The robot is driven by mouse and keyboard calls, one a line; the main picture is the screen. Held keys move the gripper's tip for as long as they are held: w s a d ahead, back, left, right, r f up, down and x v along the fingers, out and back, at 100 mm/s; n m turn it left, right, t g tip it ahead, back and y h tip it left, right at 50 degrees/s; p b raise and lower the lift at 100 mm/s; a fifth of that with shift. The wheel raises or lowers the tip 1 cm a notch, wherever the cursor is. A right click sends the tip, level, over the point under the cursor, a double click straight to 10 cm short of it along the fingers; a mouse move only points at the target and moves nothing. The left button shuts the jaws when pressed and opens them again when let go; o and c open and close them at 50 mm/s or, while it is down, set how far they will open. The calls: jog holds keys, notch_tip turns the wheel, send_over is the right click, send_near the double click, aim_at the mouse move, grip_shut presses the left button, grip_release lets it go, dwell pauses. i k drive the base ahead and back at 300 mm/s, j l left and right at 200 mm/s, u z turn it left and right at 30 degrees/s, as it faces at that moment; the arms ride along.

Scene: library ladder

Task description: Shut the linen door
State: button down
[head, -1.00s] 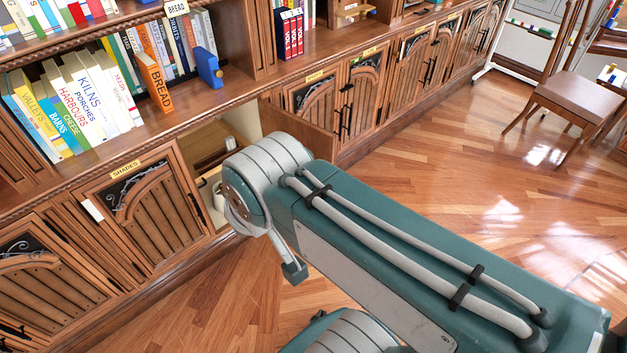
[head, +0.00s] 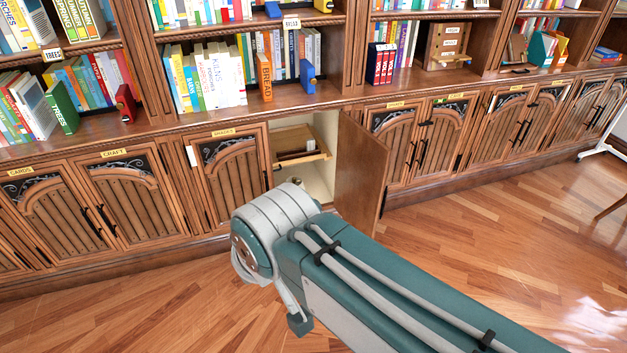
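One cabinet door (head: 357,172) stands wide open, swung out from the lower row of the bookcase and hinged on its right side. I see only its plain side, so no label on it can be read. The open compartment (head: 318,176) is cream inside, with a wooden pull-out tray (head: 300,150) near its top. The lower part of the compartment is hidden behind my arm. My arm reaches across the front of the opening, and my gripper is not visible in the head view.
The closed shades door (head: 234,172) is just left of the opening. Closed doors (head: 392,140) continue to the right. Books line the shelves above. The wooden floor (head: 480,215) is clear in front, with a white stand leg (head: 603,140) at far right.

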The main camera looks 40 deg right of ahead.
aim_at(362, 161)
jog(key=l+u, duration=0.35)
jog(key=l, duration=0.45)
jog(key=l+u, duration=0.35)
jog(key=l, duration=0.45)
jog(key=k+l, duration=0.1)
jog(key=l, duration=0.8)
jog(key=k+l, duration=0.1)
jog(key=l, duration=0.75)
jog(key=k+l, duration=0.1)
jog(key=l, duration=1.65)
jog(key=k+l+z, duration=0.2)
jog(key=k+j, duration=0.1)
